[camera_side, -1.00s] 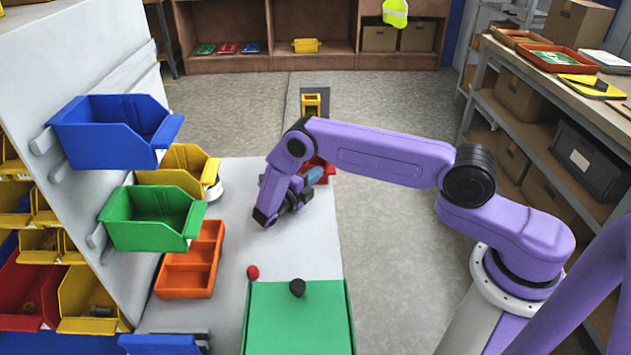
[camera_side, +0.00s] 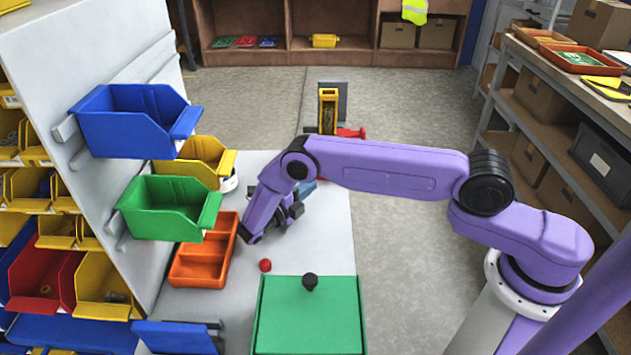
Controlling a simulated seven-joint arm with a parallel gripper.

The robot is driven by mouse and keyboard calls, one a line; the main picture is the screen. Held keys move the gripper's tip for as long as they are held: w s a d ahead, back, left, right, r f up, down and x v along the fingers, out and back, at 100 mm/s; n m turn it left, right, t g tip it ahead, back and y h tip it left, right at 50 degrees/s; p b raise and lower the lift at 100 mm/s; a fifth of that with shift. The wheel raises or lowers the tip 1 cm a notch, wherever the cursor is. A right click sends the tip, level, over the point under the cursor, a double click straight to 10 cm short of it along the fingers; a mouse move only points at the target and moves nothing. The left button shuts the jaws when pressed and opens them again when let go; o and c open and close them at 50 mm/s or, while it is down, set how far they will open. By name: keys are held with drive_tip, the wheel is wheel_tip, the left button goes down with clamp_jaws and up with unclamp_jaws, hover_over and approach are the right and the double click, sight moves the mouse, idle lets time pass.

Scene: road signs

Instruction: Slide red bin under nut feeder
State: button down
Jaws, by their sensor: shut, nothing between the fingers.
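The nut feeder, a yellow upright housing (camera_side: 328,112), stands at the far end of the pale bench against a grey post. A small red part (camera_side: 350,132) shows at its base, just above my arm; it looks like part of the red bin, and the rest is hidden behind the arm. I cannot tell how far under the feeder it sits. My gripper (camera_side: 290,212) is a dark shape partly hidden by my purple wrist, over the bench and nearer the camera than the feeder. It is shut and empty, apart from the red part.
An orange divided tray (camera_side: 205,256) lies left of my gripper. A small red ball-like piece (camera_side: 265,265) and a green box with a black knob (camera_side: 309,315) are nearer. Blue (camera_side: 135,122) and green (camera_side: 168,208) bins hang at left. Another red bin (camera_side: 42,282) sits in the left rack.

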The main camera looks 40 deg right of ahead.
drive_tip(key=shift+a, duration=0.25)
drive_tip(key=c, duration=1.8)
unclamp_jaws()
